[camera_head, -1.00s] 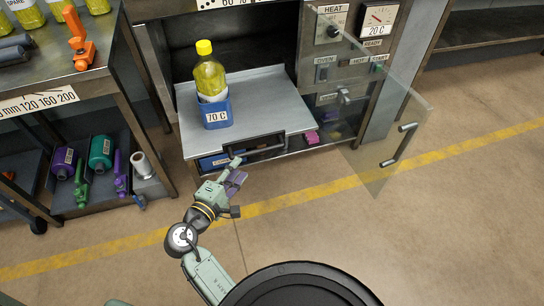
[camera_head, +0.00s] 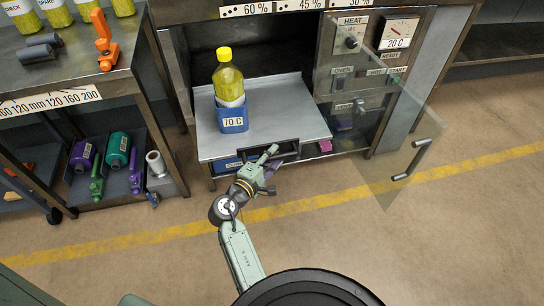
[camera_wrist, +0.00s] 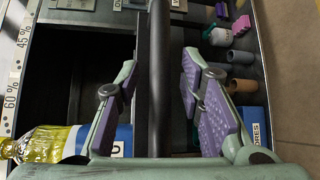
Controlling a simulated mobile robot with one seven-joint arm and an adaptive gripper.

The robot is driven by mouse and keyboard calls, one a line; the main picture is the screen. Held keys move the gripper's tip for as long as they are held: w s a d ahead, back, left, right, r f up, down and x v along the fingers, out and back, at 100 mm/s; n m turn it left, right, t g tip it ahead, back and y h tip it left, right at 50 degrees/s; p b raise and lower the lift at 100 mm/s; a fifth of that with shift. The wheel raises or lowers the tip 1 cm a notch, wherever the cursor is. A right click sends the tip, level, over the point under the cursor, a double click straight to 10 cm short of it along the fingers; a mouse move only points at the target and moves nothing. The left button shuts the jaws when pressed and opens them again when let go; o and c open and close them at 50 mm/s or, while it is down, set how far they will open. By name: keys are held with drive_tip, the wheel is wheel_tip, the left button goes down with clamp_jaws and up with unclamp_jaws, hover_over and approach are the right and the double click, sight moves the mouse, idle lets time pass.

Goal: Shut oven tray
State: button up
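The oven tray (camera_head: 285,110) is a grey sheet sticking out of the dark oven opening. A bottle with yellow liquid and a yellow cap (camera_head: 229,82) stands upright on it in a blue holder marked 70 C (camera_head: 232,118). My gripper (camera_head: 270,163) is at the tray's front edge, by its dark handle, which it partly hides. In the wrist view my gripper (camera_wrist: 163,95) is open, with a dark bar (camera_wrist: 158,60), apparently the handle, between its fingers. I see gaps on both sides; contact is not clear.
A transparent door with a handle (camera_head: 411,160) stands open at the right, beside the control panel (camera_head: 362,75). A bench (camera_head: 70,78) with bottles and tools stands at the left. Items lie on a shelf under the tray. Floor in front is free.

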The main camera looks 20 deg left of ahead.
drive_tip(key=shift+c, duration=0.2)
clamp_jaws()
idle(0.6)
